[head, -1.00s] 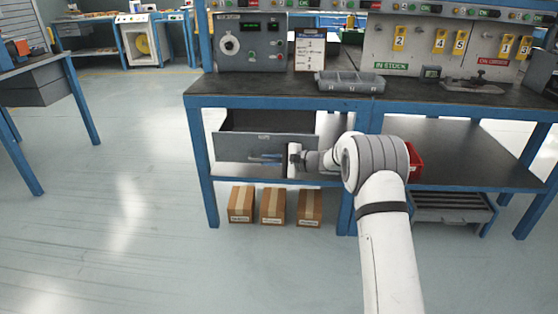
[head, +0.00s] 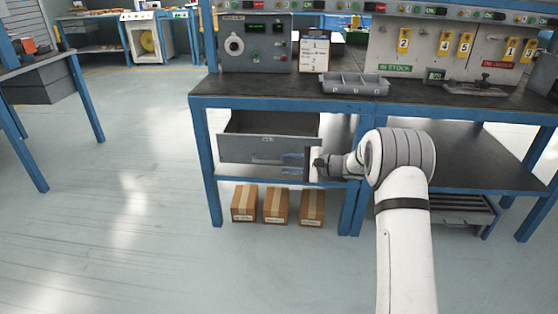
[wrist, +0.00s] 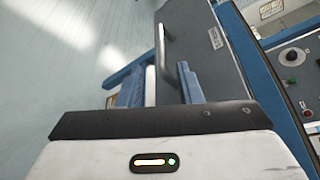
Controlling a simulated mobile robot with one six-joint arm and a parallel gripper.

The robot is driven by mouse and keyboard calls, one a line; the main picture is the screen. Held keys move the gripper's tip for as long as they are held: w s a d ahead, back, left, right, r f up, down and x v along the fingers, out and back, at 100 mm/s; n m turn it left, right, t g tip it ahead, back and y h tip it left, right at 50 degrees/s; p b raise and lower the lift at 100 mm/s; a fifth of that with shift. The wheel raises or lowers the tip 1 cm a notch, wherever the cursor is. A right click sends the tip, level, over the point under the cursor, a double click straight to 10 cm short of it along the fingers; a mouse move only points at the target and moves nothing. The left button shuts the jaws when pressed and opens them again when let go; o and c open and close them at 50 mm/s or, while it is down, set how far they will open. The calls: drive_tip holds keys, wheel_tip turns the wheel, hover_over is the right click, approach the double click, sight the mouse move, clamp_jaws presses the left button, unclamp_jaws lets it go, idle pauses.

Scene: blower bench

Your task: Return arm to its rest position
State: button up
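My gripper (head: 290,162) is in front of the right part of the grey drawer front (head: 240,150), with its blue fingers pointing left. The fingers are apart, and I see nothing held between them. The drawer under the bench is pulled out, and its dark inside shows. In the wrist view the blue fingers (wrist: 160,87) are spread. My arm reaches in from the lower right of the head view.
The bench top (head: 290,88) above carries a grey divided tray (head: 350,84) and a control box (head: 255,45). Several cartons, one of them a brown box (head: 276,205), stand on the floor below the drawer. The lower shelf (head: 475,165) is right of my arm. Floor at left is clear.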

drive_tip(key=shift+s+d+r, duration=0.15)
drive_tip(key=shift+s+d, duration=0.15)
drive_tip(key=shift+d, duration=0.3)
drive_tip(key=s+d+r+n+g+h+p, duration=0.1)
drive_tip(key=s+r+n+g+h+p, duration=0.15)
drive_tip(key=s+r+p, duration=0.7)
drive_tip(key=s+d+r+n+g+h+p, duration=0.25)
drive_tip(key=s+r+p, duration=0.35)
drive_tip(key=s+r, duration=0.6)
drive_tip(key=s+d+r+n+h+p, duration=0.1)
drive_tip(key=s+d+r+h+p, duration=0.2)
drive_tip(key=s+d+r+p, duration=0.1)
drive_tip(key=s+d+r+n+t+h+p, duration=0.1)
drive_tip(key=s+d+r+n+h+p, duration=0.1)
drive_tip(key=s+r+p, duration=0.4)
drive_tip(key=s+d+r+n+t+h+p, duration=0.1)
drive_tip(key=s+d+r+h+p, duration=0.3)
drive_tip(key=s, duration=0.8)
wheel_tip(320, 180, up, 4)
drive_tip(key=shift+s+d+f+n+h+p, duration=0.15)
drive_tip(key=shift+s+d+n+h+p, duration=0.15)
drive_tip(key=shift+d+n+p, duration=0.6)
drive_tip(key=shift+d, duration=0.15)
